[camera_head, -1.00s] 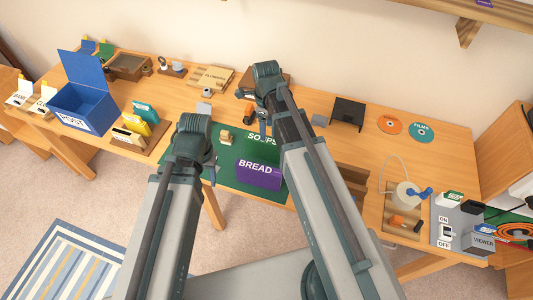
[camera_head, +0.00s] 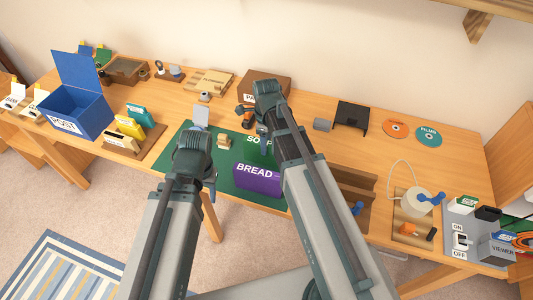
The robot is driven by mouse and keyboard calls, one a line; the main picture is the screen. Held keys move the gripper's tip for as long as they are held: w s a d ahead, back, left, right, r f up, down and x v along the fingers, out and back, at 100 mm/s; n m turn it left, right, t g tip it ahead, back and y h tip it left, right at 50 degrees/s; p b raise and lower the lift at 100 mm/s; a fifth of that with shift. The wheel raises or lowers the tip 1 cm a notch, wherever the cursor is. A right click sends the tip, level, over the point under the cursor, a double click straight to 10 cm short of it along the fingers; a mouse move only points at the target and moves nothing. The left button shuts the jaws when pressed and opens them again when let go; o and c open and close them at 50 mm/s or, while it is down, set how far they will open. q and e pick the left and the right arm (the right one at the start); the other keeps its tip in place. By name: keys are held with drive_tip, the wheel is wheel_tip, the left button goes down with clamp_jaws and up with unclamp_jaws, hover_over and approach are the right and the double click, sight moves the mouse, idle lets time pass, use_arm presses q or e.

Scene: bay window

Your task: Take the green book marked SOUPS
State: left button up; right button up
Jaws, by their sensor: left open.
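The green book marked SOUPS (camera_head: 251,139) is on the desk in the head view. Its white letters show beside my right arm, which covers part of them. Its outline blends with the green mat (camera_head: 178,149), so I cannot tell how it lies. A purple book marked BREAD (camera_head: 257,180) is on the mat in front of it. My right gripper (camera_head: 266,144) points down at the lettering; its fingers are mostly hidden, and I cannot tell whether it touches the book. My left gripper (camera_head: 211,190) is open, left of the purple book, and partly hidden by its own wrist.
A small wooden block (camera_head: 224,142) sits on the mat, with a pale upright panel (camera_head: 201,117) behind it. A blue POST box (camera_head: 75,108) and a card rack (camera_head: 140,142) stand left. A brown compartment tray (camera_head: 355,183) lies right. Desk around the discs (camera_head: 428,136) is fairly clear.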

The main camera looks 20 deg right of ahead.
clamp_jaws()
drive_tip(key=shift+r+p, duration=0.85)
drive_tip(key=shift+p, duration=0.05)
idle(0.4)
drive_tip(key=shift+r+p, duration=1.65)
